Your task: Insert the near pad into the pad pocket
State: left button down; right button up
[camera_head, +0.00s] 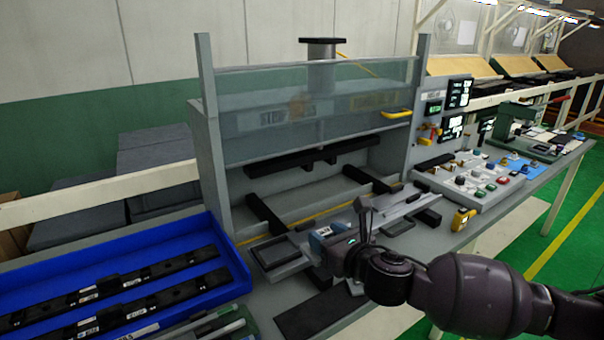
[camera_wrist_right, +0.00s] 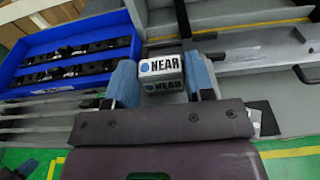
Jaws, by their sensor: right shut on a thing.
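The near pad (camera_wrist_right: 161,72), a small block with a white face reading NEAR and a blue dot, sits between the blue-grey fingers of my right gripper (camera_wrist_right: 163,85). In the head view my right gripper (camera_head: 330,245) is shut on it, beside a grey holder with a dark square recess (camera_head: 276,252). This recess may be the pad pocket; I cannot confirm it. The pad appears to be above the bench, just right of the holder. The pad's underside is hidden.
A blue tray (camera_head: 238,262) with long black parts lies at left. A press frame with a clear guard (camera_head: 320,110) stands behind the holder. Grey rails (camera_head: 375,215) lie to the right of it. A yellow device (camera_head: 462,219) and a panel of coloured buttons (camera_head: 480,178) are farther right.

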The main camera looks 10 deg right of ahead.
aim_at(328, 229)
jog(key=shift+w+d+r, duration=0.1)
jog(key=shift+d+r, duration=0.05)
jog(key=shift+r, duration=0.25)
jog(key=shift+a+r+h, duration=0.25)
jog(key=shift+r+h, duration=0.05)
jog(key=shift+r, duration=0.85)
jog(key=shift+s+a+m+h, duration=0.1)
jog(key=shift+s+m+h, duration=0.35)
jog(key=shift+s, duration=0.3)
jog(key=s+d+f+m+t+h+b, duration=0.1)
jog(key=s+d+f+m+h, duration=0.2)
jog(key=s+f, duration=0.5)
notch_tip(328, 229, down, 2)
jog(key=shift+d+f+h, duration=0.1)
jog(key=shift+d+h, duration=0.45)
jog(key=shift+w, duration=0.1)
